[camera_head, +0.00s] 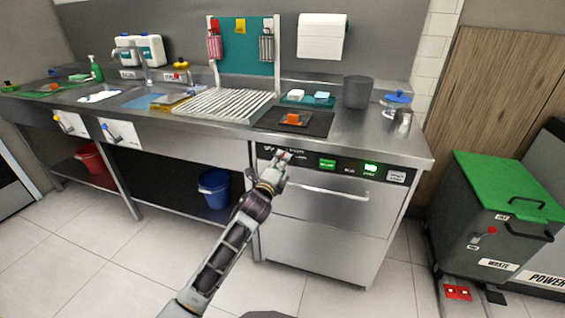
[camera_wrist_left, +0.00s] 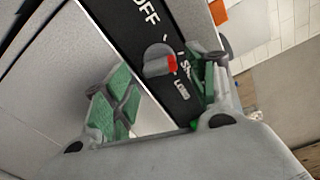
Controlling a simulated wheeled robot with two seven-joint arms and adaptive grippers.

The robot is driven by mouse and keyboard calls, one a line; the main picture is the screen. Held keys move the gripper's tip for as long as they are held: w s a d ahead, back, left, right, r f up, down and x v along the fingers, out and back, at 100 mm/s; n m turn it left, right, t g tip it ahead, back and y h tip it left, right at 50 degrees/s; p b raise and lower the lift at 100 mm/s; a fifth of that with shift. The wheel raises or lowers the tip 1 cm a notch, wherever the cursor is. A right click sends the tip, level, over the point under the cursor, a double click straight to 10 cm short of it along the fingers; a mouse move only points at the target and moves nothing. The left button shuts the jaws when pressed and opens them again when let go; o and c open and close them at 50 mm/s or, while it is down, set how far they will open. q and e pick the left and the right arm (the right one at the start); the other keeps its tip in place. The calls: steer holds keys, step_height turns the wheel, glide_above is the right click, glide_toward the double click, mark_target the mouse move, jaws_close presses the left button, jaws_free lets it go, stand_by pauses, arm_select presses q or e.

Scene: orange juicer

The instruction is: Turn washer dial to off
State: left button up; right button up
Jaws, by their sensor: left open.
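The steel washer (camera_head: 320,215) is under the right end of the counter, with a black control strip (camera_head: 345,168) along its top. In the left wrist view the grey dial (camera_wrist_left: 157,60) sits on that strip. Its red mark points right, beside a partly covered label, away from the word "OFF" (camera_wrist_left: 146,12). My left gripper (camera_head: 273,170) is at the strip's left end and hides most of the dial in the head view. In the wrist view its green-padded fingers (camera_wrist_left: 158,92) are open. The dial appears between and beyond them; I cannot tell if they touch it.
A washer handle (camera_head: 325,190) runs below the strip. Two green-lit displays (camera_head: 370,168) are right of the dial. A black mat with an orange item (camera_head: 292,119) lies on the counter above. A blue bucket (camera_head: 214,187) stands left; a green-lidded waste bin (camera_head: 500,190) stands right.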

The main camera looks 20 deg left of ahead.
arm_select(q)
steer(key=shift+w, duration=1.3)
steer(key=shift+b, duration=0.3)
arm_select(e)
steer(key=shift+s+r, duration=0.2)
steer(key=shift+r, duration=0.15)
arm_select(q)
steer(key=shift+w, duration=0.1)
arm_select(e)
steer(key=shift+w+a+r, duration=0.1)
steer(key=shift+r, duration=0.05)
arm_select(q)
steer(key=c, duration=1)
